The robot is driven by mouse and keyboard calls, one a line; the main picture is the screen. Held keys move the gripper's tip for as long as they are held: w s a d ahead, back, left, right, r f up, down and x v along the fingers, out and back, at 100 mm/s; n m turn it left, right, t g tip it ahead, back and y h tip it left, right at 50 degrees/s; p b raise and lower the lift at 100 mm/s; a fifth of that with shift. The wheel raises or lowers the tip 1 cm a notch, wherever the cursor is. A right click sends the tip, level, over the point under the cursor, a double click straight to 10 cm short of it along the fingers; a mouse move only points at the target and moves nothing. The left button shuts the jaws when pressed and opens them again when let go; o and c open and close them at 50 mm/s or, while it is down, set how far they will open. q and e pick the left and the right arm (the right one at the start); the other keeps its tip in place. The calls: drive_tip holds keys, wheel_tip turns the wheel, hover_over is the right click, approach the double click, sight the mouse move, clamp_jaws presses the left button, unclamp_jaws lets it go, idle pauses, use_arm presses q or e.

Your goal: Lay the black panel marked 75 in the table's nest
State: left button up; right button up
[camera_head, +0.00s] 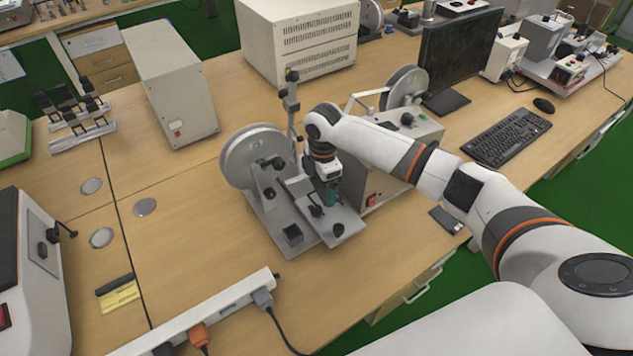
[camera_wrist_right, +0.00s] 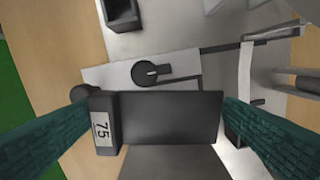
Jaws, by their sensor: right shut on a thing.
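The black panel (camera_wrist_right: 172,112) with a white label reading 75 spans between the two teal fingers of my right gripper (camera_wrist_right: 158,116), which is shut on it. In the head view, my right gripper (camera_head: 329,194) is over the sloping light metal table (camera_head: 330,228) of the bench machine. The panel is largely hidden there by the gripper. In the wrist view, the machine's pale plate (camera_wrist_right: 105,77) with a black lever knob (camera_wrist_right: 152,73) lies just beyond the panel. I cannot tell whether the panel touches the table, and the nest is not clearly visible. My left gripper is not in view.
The machine's large grey wheel (camera_head: 250,158) and upright post (camera_head: 291,105) stand left of my gripper. A grey box with a red switch (camera_head: 372,197) stands to the right. A power strip (camera_head: 205,313) lies in front.

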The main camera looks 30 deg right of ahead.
sight(325, 192)
drive_tip(key=shift+w+d+f+n, duration=0.2)
drive_tip(key=shift+d+f+n, duration=0.25)
drive_tip(key=shift+n, duration=0.25)
drive_tip(key=shift+d+f+n, duration=0.2)
drive_tip(key=shift+f+n, duration=0.1)
wheel_tip(325, 192, down, 3)
drive_tip(key=b, duration=0.3)
drive_tip(key=shift+w+f+b, duration=0.1)
drive_tip(key=shift+f+b, duration=0.05)
drive_tip(key=shift+b, duration=0.25)
drive_tip(key=shift+p, duration=0.45)
drive_tip(key=shift+f, duration=0.1)
drive_tip(key=shift+f, duration=0.5)
